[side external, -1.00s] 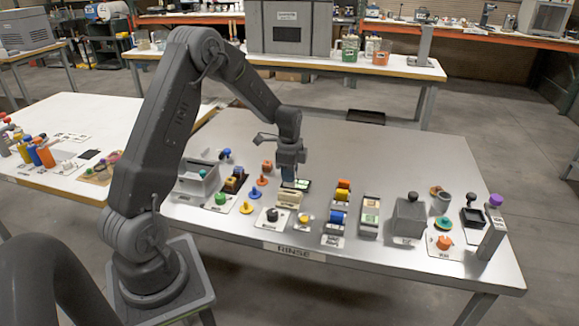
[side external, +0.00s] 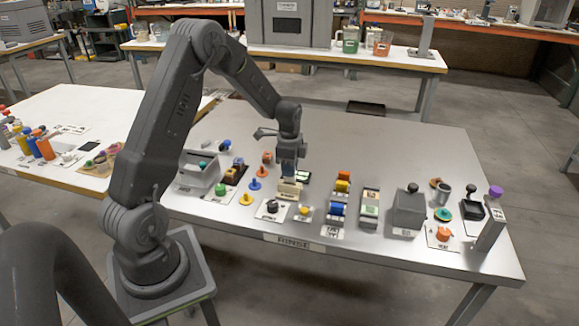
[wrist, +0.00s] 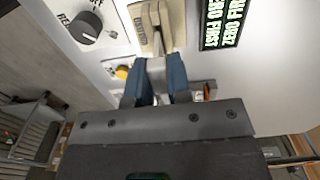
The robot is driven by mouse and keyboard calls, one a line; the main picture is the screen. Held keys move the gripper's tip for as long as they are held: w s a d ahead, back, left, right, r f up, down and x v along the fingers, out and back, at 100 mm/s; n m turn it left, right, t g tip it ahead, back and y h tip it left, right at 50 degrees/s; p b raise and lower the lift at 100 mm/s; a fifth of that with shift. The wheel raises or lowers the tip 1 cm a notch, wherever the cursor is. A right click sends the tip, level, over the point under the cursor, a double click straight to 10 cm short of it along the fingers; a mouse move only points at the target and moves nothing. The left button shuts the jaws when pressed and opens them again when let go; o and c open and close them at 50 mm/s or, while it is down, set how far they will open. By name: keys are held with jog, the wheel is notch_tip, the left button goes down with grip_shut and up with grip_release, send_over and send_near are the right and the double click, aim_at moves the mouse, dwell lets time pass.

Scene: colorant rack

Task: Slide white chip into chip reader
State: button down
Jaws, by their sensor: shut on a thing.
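My gripper (wrist: 162,88) is shut on the white chip (wrist: 156,72), a small pale piece between its two blue fingers in the wrist view. The beige chip reader (wrist: 168,14) lies just beyond the fingertips, and its slot faces the chip. The chip's far end is at or very near the slot; I cannot tell whether it has entered. In the side view my gripper (side external: 288,174) points down right at the cream chip reader (side external: 289,190), and the chip is hidden there.
A dark screen reading "ZERO FIRST" (wrist: 222,22) is right beside the reader. A black knob (wrist: 86,27) and a yellow button (wrist: 122,73) are close on the left. Blue and yellow rollers (side external: 337,209) stand to the right in the side view. The table's back is clear.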

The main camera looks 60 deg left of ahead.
aim_at(290, 181)
jog(key=shift+f, duration=1.9)
jog(key=c, duration=1)
grip_release()
